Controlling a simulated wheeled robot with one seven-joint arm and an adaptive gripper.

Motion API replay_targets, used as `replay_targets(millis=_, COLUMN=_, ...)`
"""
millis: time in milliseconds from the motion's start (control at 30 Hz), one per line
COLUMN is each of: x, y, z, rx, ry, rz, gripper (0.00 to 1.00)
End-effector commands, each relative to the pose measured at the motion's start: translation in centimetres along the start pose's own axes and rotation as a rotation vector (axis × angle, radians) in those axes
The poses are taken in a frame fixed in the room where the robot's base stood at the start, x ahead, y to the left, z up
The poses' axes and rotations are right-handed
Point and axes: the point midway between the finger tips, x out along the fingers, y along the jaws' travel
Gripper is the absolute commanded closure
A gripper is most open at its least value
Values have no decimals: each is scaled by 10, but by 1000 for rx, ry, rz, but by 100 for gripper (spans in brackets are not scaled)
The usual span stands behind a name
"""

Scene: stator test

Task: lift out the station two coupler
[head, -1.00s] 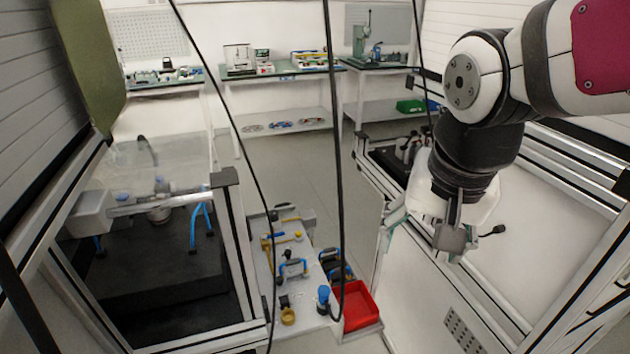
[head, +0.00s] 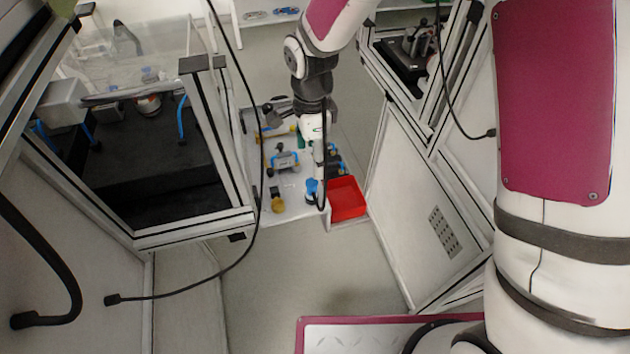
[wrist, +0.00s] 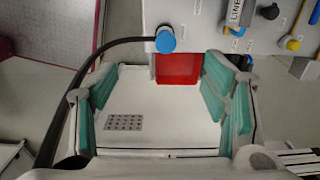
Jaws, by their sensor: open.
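My gripper (head: 314,140) is above the low white bench between the two framed stations. In the wrist view my gripper (wrist: 163,100) is open, its teal finger pads wide apart with nothing between them. A blue-topped round part (wrist: 165,39) stands at the bench edge beyond the fingers; it also shows in the head view (head: 311,187). A blue-handled part (head: 284,160) lies on the bench left of my gripper. I cannot tell which part is the station two coupler, or which station is two.
A red bin (head: 347,199) sits at the bench's near right corner. The left station (head: 150,165) has a dark bed behind clear panels; the right station (head: 410,55) holds dark fixtures. Black cables (head: 262,150) hang across the view. The floor (head: 310,270) before the bench is clear.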

Motion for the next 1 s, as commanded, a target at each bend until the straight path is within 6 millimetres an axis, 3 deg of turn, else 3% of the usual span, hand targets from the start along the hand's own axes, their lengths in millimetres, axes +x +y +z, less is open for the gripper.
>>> replay_targets(millis=400, x=70, y=2, z=0, rx=3, ry=1, rz=6, gripper=32)
replay_targets(millis=667, x=88, y=1, z=0, rx=3, ry=0, rz=2, gripper=32)
replay_targets(millis=1000, x=130, y=5, z=0, rx=3, ry=0, rz=4, gripper=32)
